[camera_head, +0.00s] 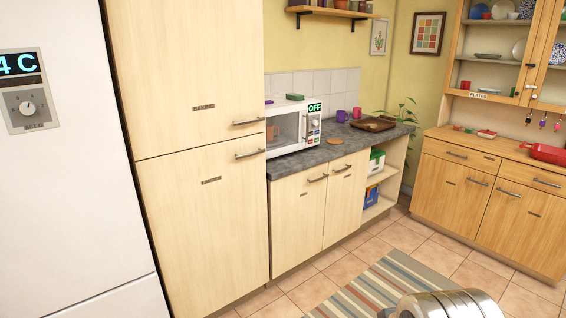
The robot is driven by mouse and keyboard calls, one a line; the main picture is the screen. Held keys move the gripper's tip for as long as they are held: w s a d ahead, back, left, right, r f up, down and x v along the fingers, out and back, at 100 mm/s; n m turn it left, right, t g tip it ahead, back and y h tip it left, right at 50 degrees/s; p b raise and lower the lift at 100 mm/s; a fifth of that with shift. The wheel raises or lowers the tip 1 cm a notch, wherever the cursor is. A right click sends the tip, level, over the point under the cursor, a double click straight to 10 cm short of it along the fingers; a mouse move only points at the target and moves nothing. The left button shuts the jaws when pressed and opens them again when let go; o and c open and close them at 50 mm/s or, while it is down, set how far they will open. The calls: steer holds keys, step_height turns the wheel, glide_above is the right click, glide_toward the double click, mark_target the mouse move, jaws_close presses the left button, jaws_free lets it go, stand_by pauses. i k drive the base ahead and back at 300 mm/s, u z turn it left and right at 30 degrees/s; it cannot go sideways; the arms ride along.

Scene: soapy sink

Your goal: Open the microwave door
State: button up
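The microwave (283,109) is white and stands on the grey counter, just right of the tall wooden cabinet. Its front faces right and toward me. The door (282,130) has a dark window and looks shut. An upright light handle (305,127) is on the door's right side. The control panel to its right has a green display (314,107) reading OFF, with buttons and knobs below. The cabinet hides part of the microwave's left side. My gripper does not show. A pale, rounded metal part at the bottom right seems to be my arm, well away from the microwave.
The tall cabinet (195,70) and white fridge (70,170) fill the left. Purple mugs (342,116), a brown tray (373,124) and a round brown mat (335,141) are on the counter (300,160). The tiled floor is clear except for a striped rug (375,287).

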mark_target(302, 118)
steer(key=i, duration=2.25)
steer(key=z, duration=0.25)
steer(key=i, duration=0.9)
steer(key=u, duration=1.05)
